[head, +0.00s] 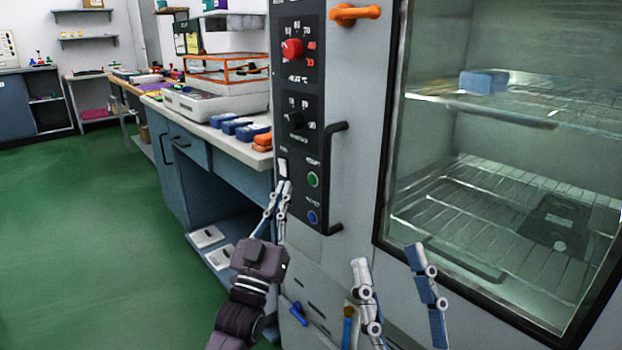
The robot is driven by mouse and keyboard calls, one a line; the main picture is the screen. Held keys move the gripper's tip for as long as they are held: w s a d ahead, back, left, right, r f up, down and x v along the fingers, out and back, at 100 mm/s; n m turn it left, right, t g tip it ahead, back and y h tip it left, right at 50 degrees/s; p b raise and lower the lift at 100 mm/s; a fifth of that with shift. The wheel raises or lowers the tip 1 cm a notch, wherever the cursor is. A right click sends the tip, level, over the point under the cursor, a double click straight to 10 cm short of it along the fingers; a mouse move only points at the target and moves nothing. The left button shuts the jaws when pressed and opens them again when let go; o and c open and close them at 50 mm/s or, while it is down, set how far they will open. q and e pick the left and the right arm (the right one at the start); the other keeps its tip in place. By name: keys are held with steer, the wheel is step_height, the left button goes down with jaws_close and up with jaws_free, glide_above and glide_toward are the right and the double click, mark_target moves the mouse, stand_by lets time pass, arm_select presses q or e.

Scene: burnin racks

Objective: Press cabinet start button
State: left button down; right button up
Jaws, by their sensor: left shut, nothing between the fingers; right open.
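The grey cabinet has a black control panel (298,110) in the middle of the head view. My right gripper (388,254) is open and empty, low before the cabinet.
A black handle (335,178) stands out right of the buttons. The glass door (490,180) shows wire shelves with a blue block (483,82) inside. An orange latch (354,13) is above. A workbench (205,130) stands left; the green floor (90,240) is clear.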

arm_select(q)
steer(key=shift+s+a, duration=0.3)
steer(key=shift+a, duration=0.1)
arm_select(e)
steer(key=shift+w+a+f+g+h, duration=0.15)
steer(key=shift+w+f+g+h, duration=0.25)
steer(key=shift+w+f+g, duration=0.6)
steer(key=shift+w+f, duration=0.2)
